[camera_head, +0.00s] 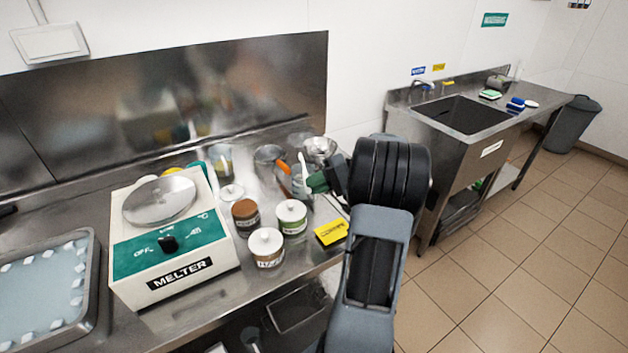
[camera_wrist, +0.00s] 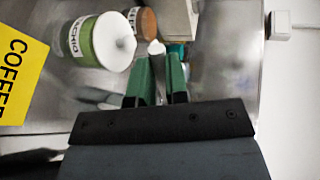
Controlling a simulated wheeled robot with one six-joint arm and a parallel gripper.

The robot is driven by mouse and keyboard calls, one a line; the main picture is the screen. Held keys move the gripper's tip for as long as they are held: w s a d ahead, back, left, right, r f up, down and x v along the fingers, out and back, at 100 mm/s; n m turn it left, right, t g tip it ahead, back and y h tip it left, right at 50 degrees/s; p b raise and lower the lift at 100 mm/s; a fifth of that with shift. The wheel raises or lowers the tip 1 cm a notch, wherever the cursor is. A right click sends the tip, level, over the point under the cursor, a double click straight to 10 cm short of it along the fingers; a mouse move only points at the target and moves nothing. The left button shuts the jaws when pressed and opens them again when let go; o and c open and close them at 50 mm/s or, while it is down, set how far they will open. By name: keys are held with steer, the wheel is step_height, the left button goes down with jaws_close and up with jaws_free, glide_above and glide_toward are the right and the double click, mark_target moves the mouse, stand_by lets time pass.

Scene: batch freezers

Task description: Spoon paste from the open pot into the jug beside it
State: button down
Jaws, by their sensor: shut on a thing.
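The open pot (camera_head: 245,215) is squat, with a brown top and a pale label, and stands right of the melter; part of it shows at the top of the wrist view (camera_wrist: 148,22). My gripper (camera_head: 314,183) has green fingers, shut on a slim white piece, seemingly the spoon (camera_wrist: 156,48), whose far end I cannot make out. The gripper is behind and right of the lidded pots. A clear vessel, perhaps the jug (camera_head: 298,186), is by the fingertips, partly hidden. An orange handle-like piece (camera_head: 282,166) is beside it.
A green-labelled pot (camera_head: 291,217) and another pot (camera_head: 267,248), both white-lidded, stand near the open pot. A yellow sign (camera_head: 331,231) is at the counter's front edge. Metal bowls (camera_head: 319,150) stand behind. The sink (camera_head: 465,115) is right.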

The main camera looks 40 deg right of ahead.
steer(key=r+g+h+p, duration=0.1)
steer(key=h+p, duration=0.1)
steer(key=a+r+g+h+p, duration=0.1)
steer(key=g+h+p, duration=0.1)
steer(key=w+a+r+g+h+p, duration=0.1)
steer(key=g+h+p, duration=0.1)
steer(key=h, duration=0.1)
steer(key=shift+w, duration=0.1)
steer(key=shift+w+a+r+m+g+h+p, duration=0.2)
steer(key=shift+r+g+h+p, duration=0.15)
steer(key=shift+g+h+p, duration=0.5)
steer(key=shift+w+a+r+m+g+h+p, duration=0.2)
steer(key=shift+r+h+p, duration=0.3)
steer(key=shift+p, duration=0.7)
steer(key=shift+w+a+r+m+g+h+p, duration=0.2)
steer(key=shift+g+h+p, duration=0.35)
steer(key=shift+h+p, duration=0.4)
steer(key=shift+s+d, duration=0.1)
steer(key=shift+s, duration=0.05)
